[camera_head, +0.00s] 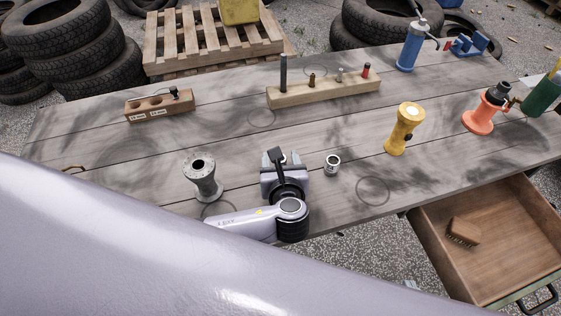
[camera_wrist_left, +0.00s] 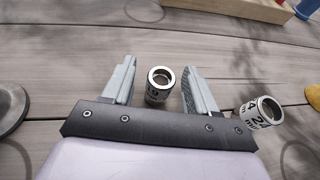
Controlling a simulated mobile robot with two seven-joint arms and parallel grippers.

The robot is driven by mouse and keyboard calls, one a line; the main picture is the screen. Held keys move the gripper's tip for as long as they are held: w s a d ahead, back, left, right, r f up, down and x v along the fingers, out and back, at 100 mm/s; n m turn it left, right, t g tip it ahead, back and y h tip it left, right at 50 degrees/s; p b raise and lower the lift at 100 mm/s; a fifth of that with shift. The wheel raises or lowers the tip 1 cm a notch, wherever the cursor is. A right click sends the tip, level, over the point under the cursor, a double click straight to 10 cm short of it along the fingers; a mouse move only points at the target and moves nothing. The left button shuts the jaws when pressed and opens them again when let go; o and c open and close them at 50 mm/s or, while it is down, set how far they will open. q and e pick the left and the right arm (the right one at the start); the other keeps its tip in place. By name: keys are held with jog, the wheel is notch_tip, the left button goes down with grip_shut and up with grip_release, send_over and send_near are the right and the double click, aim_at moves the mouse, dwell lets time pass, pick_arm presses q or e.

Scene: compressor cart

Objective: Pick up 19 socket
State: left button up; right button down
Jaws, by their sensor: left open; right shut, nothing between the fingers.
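The 19 socket (camera_wrist_left: 156,92) is a short silvery cylinder with dark figures, partly readable, standing on the table in the left wrist view. My left gripper (camera_wrist_left: 160,68) is open, with a finger on either side of the socket and gaps visible. In the head view this gripper (camera_head: 280,160) is over the table's front part and mostly hides that socket. A second socket (camera_wrist_left: 262,112), with figures that look like 24, stands right of the fingers; it also shows in the head view (camera_head: 333,163).
A grey flanged holder (camera_head: 202,178) stands left of the gripper. A yellow holder (camera_head: 404,129) and an orange one (camera_head: 483,113) stand right. A wooden peg block (camera_head: 325,91) and a smaller block (camera_head: 158,106) lie behind. An open drawer (camera_head: 515,235) juts out front right.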

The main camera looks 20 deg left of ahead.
pick_arm(q)
jog(key=shift+x, duration=0.95)
jog(key=shift+c, duration=0.3)
jog(key=c, duration=1)
jog(key=shift+r, duration=0.15)
